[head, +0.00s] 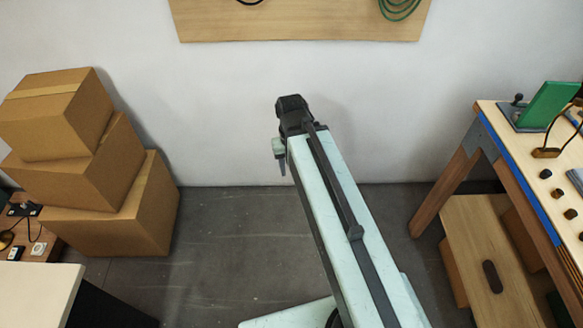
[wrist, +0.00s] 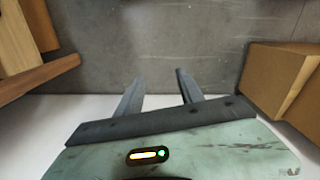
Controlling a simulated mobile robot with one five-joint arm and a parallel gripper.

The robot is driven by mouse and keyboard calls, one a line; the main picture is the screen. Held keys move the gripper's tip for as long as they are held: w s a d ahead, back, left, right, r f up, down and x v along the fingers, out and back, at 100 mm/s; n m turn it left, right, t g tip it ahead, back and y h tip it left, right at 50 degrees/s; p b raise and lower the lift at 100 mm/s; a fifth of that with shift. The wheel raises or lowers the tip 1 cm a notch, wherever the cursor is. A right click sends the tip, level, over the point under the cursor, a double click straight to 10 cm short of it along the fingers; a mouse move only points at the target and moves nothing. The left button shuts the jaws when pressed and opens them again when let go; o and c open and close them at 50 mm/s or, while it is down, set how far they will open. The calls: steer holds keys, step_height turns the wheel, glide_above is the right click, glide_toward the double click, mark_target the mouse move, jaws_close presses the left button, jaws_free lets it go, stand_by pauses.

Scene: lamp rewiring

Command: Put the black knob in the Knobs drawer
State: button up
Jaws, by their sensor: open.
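My gripper (head: 281,162) hangs at the end of my raised arm, in front of the wall and over bare floor. In the wrist view my gripper (wrist: 158,88) has its two fingers apart, with nothing between them. Small dark round pieces, one a dark knob-like piece (head: 545,173) and another dark piece (head: 557,193), sit on the workbench at the right of the head view. They are too small to tell which is the black knob. They are far from my gripper. I cannot make out a drawer marked Knobs.
The workbench (head: 488,108) has a blue front edge and a green upright piece (head: 548,104). A wooden box with an oval slot (head: 470,225) stands below it. Stacked cardboard boxes (head: 110,225) stand at the left, near a pale tabletop (head: 35,290). The floor between is clear.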

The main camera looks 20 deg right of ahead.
steer(key=shift+s+a, duration=0.1)
steer(key=shift+a, duration=0.6)
steer(key=shift+o, duration=0.6)
